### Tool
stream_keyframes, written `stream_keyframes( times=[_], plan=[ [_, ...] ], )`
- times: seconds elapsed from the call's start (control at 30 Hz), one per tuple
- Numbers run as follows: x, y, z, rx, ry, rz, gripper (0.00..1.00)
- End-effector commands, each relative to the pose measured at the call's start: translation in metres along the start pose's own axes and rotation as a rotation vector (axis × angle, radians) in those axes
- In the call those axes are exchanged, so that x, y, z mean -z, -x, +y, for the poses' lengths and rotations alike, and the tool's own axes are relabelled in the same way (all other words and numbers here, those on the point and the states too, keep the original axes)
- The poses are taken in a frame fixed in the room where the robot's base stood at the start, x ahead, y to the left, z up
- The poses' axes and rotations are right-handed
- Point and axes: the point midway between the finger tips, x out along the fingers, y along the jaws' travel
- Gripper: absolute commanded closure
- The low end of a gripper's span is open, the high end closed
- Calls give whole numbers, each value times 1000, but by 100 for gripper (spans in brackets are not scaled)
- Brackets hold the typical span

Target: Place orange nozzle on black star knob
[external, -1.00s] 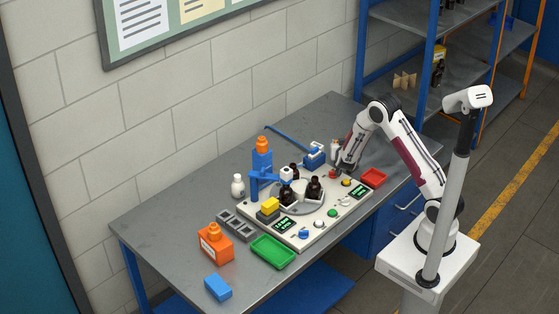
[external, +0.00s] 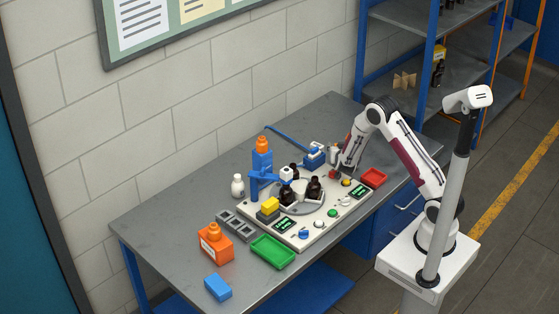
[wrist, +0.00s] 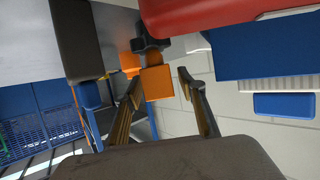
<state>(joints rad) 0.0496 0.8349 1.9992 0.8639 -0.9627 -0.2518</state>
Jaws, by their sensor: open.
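My gripper (wrist: 163,92) is open, with its two fingers apart in the wrist view. An orange piece (wrist: 157,83) shows between and beyond the fingertips; it may be the orange nozzle, but I cannot tell for sure. A dark lobed knob (wrist: 151,47), which looks like the black star knob, shows just above it in the picture. I cannot tell whether the two touch. In the external view my gripper (external: 345,171) is low over the far right part of the white board, beside a red knob (external: 333,174). The black knob is not clear there.
The white board (external: 290,246) carries amber bottles (external: 315,188) and a blue tower (external: 262,166) with an orange top (external: 262,144). A red tray (external: 374,177), a green tray (external: 272,252) and an orange box (external: 216,246) stand around it.

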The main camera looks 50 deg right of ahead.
Motion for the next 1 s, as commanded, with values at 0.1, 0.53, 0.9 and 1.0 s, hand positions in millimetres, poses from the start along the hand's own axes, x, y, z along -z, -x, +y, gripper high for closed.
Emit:
stream_keyframes(
  times=[0.1, 0.53, 0.9, 1.0],
  plan=[
    [0, 0, 0, 0, 0, 0, 60],
    [4, 22, -1, 2, 0, 1, 60],
    [3, 77, -1, 2, 1, 1, 60],
    [3, 92, -1, 3, 1, 0, 60]
  ],
)
